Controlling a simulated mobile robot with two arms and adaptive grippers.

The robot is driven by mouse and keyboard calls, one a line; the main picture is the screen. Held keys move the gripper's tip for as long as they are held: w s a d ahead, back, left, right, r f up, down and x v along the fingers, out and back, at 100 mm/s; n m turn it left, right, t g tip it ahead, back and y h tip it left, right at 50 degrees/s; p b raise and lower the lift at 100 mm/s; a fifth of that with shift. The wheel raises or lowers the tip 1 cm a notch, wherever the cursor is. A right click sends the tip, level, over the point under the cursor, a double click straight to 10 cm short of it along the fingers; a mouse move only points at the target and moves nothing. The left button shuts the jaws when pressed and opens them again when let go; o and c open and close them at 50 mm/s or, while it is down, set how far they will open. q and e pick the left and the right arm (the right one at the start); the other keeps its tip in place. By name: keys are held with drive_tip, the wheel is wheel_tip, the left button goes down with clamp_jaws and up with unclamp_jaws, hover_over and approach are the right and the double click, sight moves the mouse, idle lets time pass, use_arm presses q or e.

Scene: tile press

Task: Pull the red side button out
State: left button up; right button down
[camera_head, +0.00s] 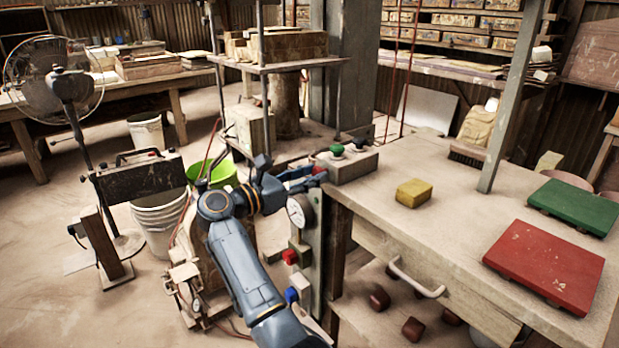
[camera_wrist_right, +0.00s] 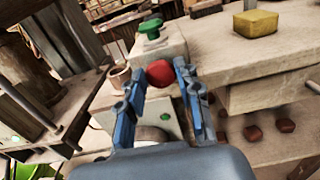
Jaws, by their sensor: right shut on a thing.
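The red side button (camera_head: 318,169) is a round knob at the left side of a small grey control box (camera_head: 352,164) on the table's near-left corner. In the right wrist view the red button (camera_wrist_right: 160,73) sits between the two blue fingertips. My right gripper (camera_head: 305,178) reaches it from the left and is shut on it; the right wrist view shows the same gripper (camera_wrist_right: 160,80) with one finger on each side. How far the button stands out from the box is hard to tell. My left gripper is not in view.
A green knob (camera_head: 337,150) tops the box. Below are a gauge (camera_head: 299,210), another red button (camera_head: 290,257) and a blue one (camera_head: 291,295). A yellow block (camera_head: 413,192), red tile (camera_head: 545,266) and green tile (camera_head: 575,206) lie on the table (camera_head: 440,230).

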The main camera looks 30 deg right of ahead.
drive_tip(key=c, duration=1.3)
unclamp_jaws()
drive_tip(key=shift+a+f, duration=0.1)
drive_tip(key=shift+a, duration=0.05)
drive_tip(key=o, duration=0.4)
drive_tip(key=shift+a, duration=0.15)
drive_tip(key=shift+r, duration=0.2)
drive_tip(key=shift+r, duration=0.3)
wheel_tip(320, 180, up, 9)
drive_tip(key=shift+r, duration=0.1)
